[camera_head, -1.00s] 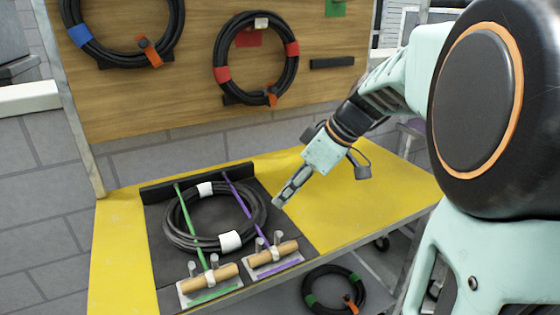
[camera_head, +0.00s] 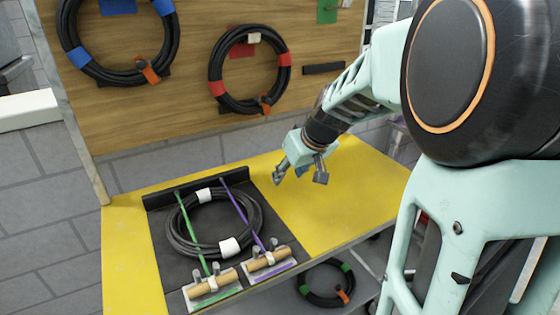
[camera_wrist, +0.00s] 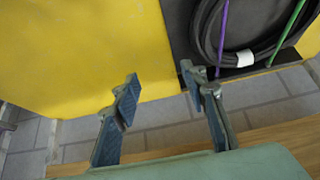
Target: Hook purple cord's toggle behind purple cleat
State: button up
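The purple cord (camera_head: 240,207) runs taut from the black bar at the tray's back, over a coiled black hose, toward the front. At its front end a wooden toggle (camera_head: 268,262) lies across the purple cleat (camera_head: 273,272), a pale plate with a purple stripe and upright grey prongs. I cannot tell whether the toggle sits behind the prongs. My gripper (camera_head: 299,178) is open and empty above the yellow table, right of the tray and well apart from the toggle. In the wrist view, my open gripper (camera_wrist: 160,85) shows beside the purple cord (camera_wrist: 224,28); toggle and cleat are out of view.
The green cord (camera_head: 191,222) and its wooden toggle (camera_head: 212,288) lie left of the purple ones. The coiled black hose (camera_head: 176,232) lies under both cords. The yellow tabletop (camera_head: 330,205) is clear on the right. A wooden board (camera_head: 190,100) with hung hoses stands behind.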

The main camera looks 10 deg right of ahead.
jog(key=w+f, duration=0.2)
jog(key=w, duration=0.2)
jog(key=w+f, duration=0.3)
jog(key=w, duration=0.1)
jog(key=w+d+f+p, duration=0.1)
jog(key=w+f, duration=0.2)
jog(key=w, duration=0.2)
jog(key=shift+w, duration=0.1)
